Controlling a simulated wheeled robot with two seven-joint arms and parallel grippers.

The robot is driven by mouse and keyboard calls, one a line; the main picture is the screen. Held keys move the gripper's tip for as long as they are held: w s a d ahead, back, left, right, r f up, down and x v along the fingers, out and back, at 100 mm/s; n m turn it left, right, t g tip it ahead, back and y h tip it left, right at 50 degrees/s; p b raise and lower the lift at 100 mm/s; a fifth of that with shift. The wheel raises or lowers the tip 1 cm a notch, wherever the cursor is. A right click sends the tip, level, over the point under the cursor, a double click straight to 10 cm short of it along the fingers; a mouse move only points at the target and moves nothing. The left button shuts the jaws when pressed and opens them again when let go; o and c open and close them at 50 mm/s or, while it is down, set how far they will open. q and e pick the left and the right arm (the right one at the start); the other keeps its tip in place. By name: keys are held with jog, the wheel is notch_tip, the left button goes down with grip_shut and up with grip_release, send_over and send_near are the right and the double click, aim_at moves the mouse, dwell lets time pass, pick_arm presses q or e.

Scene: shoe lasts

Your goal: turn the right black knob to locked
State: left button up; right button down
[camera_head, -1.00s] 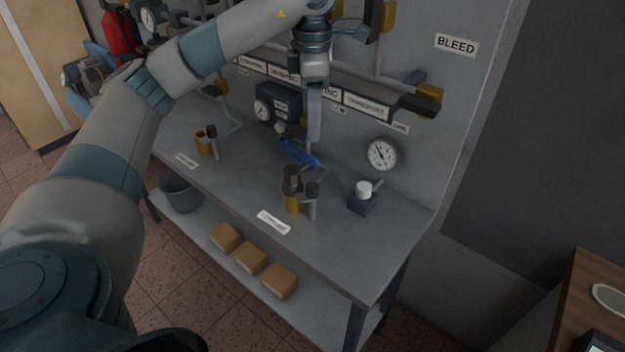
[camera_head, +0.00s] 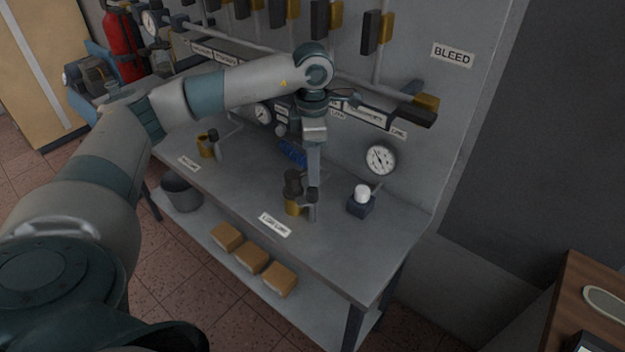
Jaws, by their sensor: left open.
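The right black knob (camera_head: 293,182) sits on top of a brass fitting (camera_head: 293,207) on the bench, behind a white label. A grey cylindrical piece (camera_head: 311,206) stands just right of the fitting. A similar dark knob (camera_head: 212,136) on a brass fitting is farther left. My left gripper (camera_head: 313,181) points straight down beside the right knob, on its right side, over the grey piece. Its jaws are open, though seen nearly edge-on. I cannot tell whether a finger touches the knob. My right gripper is not in view.
A dark block with a white cap (camera_head: 361,194) stands to the right, below a round gauge (camera_head: 382,159). A blue item (camera_head: 293,152) lies behind the gripper. Pipes and brass valves with dark handles (camera_head: 377,33) line the back panel. The bench's front right (camera_head: 365,250) is clear.

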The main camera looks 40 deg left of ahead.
aim_at(312, 190)
pick_arm(q)
notch_tip(312, 190, down, 7)
jog(key=shift+r+p, duration=0.1)
jog(key=shift+p, duration=0.85)
jog(key=c, duration=1)
